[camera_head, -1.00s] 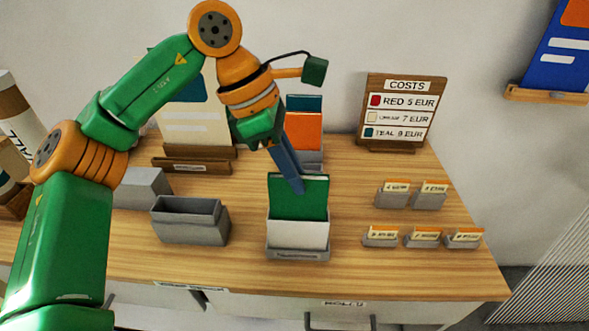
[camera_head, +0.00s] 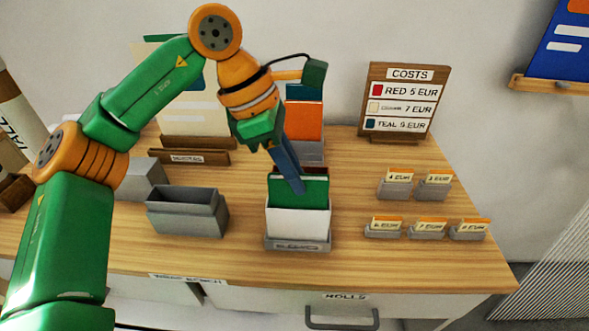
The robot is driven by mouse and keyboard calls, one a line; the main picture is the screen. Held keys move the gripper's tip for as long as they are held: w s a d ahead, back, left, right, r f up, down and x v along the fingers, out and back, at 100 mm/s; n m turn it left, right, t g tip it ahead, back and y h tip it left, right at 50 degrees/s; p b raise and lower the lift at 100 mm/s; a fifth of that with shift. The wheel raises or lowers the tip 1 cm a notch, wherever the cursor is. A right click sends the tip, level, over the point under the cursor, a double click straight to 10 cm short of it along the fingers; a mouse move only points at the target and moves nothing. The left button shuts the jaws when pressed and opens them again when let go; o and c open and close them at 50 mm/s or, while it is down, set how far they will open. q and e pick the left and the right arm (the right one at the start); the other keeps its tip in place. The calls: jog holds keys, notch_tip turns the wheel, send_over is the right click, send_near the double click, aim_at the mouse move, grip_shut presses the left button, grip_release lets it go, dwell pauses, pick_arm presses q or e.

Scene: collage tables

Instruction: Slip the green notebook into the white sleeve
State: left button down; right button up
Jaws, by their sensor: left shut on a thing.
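The green notebook (camera_head: 311,194) stands upright with its lower part inside the white sleeve (camera_head: 298,223); only its upper part shows above the sleeve's edge. The sleeve stands in a grey labelled holder (camera_head: 297,245) near the front middle of the table. My left gripper (camera_head: 298,188) comes down from above and is shut on the notebook's top edge. Its fingers hide part of the notebook. My right gripper is not in view.
An empty grey box (camera_head: 187,213) stands left of the sleeve. Small card holders (camera_head: 427,230) stand in two rows at the right. A costs sign (camera_head: 398,103) stands at the back right. An orange-fronted item (camera_head: 304,122) stands behind my gripper. Bare wood lies right of the sleeve.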

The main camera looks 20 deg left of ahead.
pick_arm(q)
notch_tip(320, 180, down, 3)
jog(key=shift+r+b, duration=0.1)
jog(key=shift+b, duration=0.9)
jog(key=c, duration=0.8)
grip_release()
jog(key=shift+o, duration=0.2)
jog(key=shift+r, duration=0.1)
jog(key=p+v, duration=0.1)
jog(key=v, duration=0.6)
jog(key=shift+s, duration=0.1)
